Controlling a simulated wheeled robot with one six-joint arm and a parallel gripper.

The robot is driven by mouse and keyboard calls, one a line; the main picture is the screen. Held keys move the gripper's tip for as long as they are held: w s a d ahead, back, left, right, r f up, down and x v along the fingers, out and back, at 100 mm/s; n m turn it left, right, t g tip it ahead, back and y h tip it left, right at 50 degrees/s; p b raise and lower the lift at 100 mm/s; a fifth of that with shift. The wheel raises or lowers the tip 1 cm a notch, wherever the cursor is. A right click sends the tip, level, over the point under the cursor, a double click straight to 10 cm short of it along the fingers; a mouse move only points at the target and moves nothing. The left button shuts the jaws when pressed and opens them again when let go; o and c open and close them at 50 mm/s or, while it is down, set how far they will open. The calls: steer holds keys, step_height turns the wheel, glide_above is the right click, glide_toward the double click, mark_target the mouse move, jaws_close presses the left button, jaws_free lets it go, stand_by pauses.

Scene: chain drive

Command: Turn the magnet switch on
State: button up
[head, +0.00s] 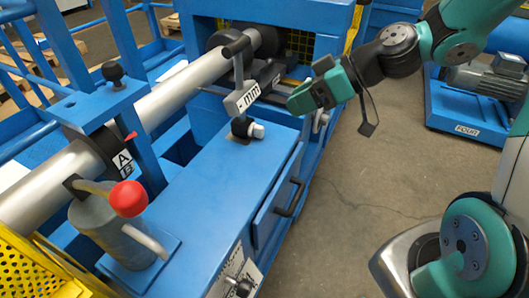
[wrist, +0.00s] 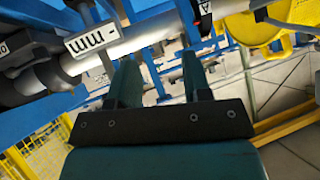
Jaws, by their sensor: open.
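A small black block with a white knob (head: 256,131) sits on the blue bench top below a grey display marked "mm" (head: 242,99); it looks like the magnet base and switch, though its on or off setting cannot be read. A grey post joins the display to a black clamp above, by the long shaft. My gripper (head: 300,98) is in the air to the right of the display, above the bench's right edge. In the wrist view my gripper (wrist: 160,72) has its two fingers apart with nothing between them. The display also shows upper left there (wrist: 90,42); the knob cannot be made out.
A grey cylinder (head: 112,235) with a red-ball lever (head: 128,199) stands at the front left. The long grey shaft (head: 180,90) runs along the left. The blue bench top (head: 200,195) is mostly clear. A drawer handle (head: 291,198) sticks out at the right.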

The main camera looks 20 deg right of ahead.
mark_target(263, 127)
steer(key=w+d+f+t+b, duration=0.5)
steer(key=d+f+b, duration=0.35)
steer(key=f, duration=0.45)
steer(key=shift+m, duration=0.4)
steer(key=x, duration=1.6)
steer(key=shift+w+d+f, duration=0.1)
steer(key=shift+w+f, duration=0.15)
steer(key=shift+w, duration=0.15)
steer(key=shift+c, duration=0.3)
jaws_close()
